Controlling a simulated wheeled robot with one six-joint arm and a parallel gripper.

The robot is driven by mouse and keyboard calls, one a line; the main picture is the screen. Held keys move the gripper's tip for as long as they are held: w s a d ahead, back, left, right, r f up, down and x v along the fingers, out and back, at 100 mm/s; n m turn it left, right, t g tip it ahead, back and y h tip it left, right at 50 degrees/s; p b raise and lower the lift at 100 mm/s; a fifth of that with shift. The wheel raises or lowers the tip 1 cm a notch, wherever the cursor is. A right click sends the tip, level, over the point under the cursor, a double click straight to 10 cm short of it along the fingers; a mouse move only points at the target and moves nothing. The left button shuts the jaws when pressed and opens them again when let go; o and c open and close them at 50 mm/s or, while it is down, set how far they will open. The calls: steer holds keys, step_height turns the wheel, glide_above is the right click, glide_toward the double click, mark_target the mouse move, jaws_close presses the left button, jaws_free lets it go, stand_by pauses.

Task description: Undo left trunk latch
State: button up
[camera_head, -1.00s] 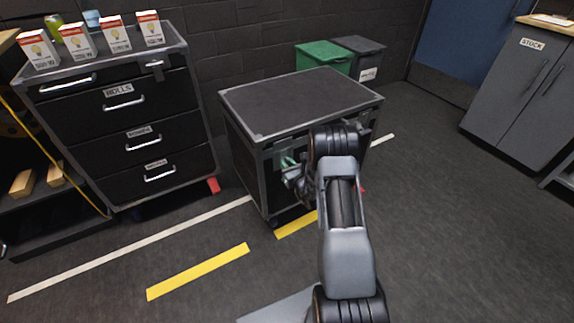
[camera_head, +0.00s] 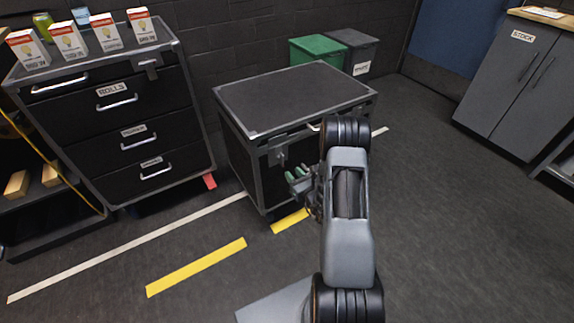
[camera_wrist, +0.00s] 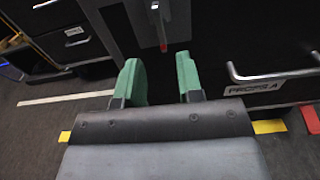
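The black trunk (camera_head: 295,98) with grey metal edges stands on the floor, its lid down. Its left latch (camera_head: 277,157) is a grey metal fitting on the front, near the left corner. In the wrist view the latch (camera_wrist: 158,14) is at the top centre, with a small red part at its lower end. I cannot tell for sure whether it is fastened. My gripper (camera_head: 298,176) is in front of and below the latch, apart from it. In the wrist view its green fingers (camera_wrist: 159,80) are spread with nothing between them. My arm hides the trunk's front right.
A drawer cabinet (camera_head: 128,125) with bulb boxes on top stands left of the trunk. Green and grey bins (camera_head: 318,49) are behind it. A STOCK cabinet (camera_head: 520,80) stands far right. The trunk's front handle (camera_wrist: 275,76) and PROPS A label (camera_wrist: 255,87) show at right. Floor in front is open.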

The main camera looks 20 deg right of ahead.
steer(key=shift+s+d, duration=0.15)
steer(key=shift+s, duration=1.1)
steer(key=shift+s+d, duration=0.1)
steer(key=shift+s, duration=1.1)
steer(key=a+r+n+g+y+p, duration=0.5)
steer(key=a+r+n+y+p, duration=0.45)
steer(key=r, duration=0.75)
steer(key=s+a+r+n+g+y+p, duration=0.1)
steer(key=s+a+r+n+g+p, duration=0.5)
steer(key=s+a+r+n+g, duration=0.45)
steer(key=s+d+r+n+h+p, duration=0.3)
steer(key=r+n+h+p, duration=0.2)
steer(key=r, duration=0.5)
steer(key=s+d+r+n+t+h+p, duration=0.1)
steer(key=s+d+r+n+h+p, duration=0.2)
steer(key=r+n, duration=0.7)
steer(key=h+p, duration=0.2)
steer(key=h, duration=0.2)
steer(key=shift+r+h+p, duration=0.25)
steer(key=shift+h+p, duration=0.1)
steer(key=shift+s+d, duration=0.1)
steer(key=shift+d, duration=0.05)
